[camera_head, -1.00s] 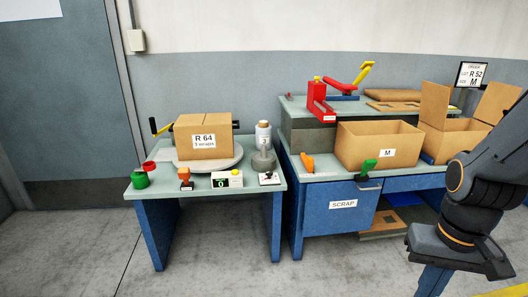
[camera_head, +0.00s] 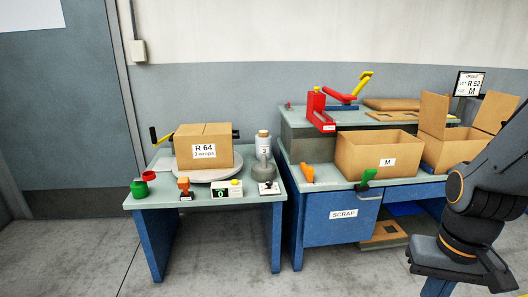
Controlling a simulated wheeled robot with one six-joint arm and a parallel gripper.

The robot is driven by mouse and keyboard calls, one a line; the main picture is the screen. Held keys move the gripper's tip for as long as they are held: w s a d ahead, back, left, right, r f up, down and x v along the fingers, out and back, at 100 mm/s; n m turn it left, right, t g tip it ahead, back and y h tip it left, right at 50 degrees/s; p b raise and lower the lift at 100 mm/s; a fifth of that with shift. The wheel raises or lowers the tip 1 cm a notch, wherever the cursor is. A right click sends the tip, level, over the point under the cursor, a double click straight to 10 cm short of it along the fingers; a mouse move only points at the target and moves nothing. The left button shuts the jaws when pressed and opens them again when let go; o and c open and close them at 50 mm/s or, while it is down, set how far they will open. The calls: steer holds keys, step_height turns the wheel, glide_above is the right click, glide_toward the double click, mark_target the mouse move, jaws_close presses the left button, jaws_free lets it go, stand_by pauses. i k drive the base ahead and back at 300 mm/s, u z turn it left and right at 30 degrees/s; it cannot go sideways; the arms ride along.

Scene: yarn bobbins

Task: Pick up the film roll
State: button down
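A pale upright roll (camera_head: 263,144) with a brown top and a label reading 3 stands on a grey rounded base at the back right of the left table (camera_head: 230,202). It looks like the film roll. The box marked R 64 (camera_head: 219,156) stands to its left, with a gap between them. My dark arm shows at the right edge, well apart from the roll. My gripper is not in view.
The right bench holds open cartons (camera_head: 352,160) and a red press (camera_head: 316,105). Floor in front is clear.

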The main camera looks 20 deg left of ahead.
mark_target(263, 140)
steer(key=u, duration=0.4)
steer(key=i, duration=0.55)
steer(key=u, duration=0.7)
steer(key=i, duration=1.65)
steer(key=z, duration=0.65)
steer(key=i, duration=0.6)
steer(key=z, duration=0.05)
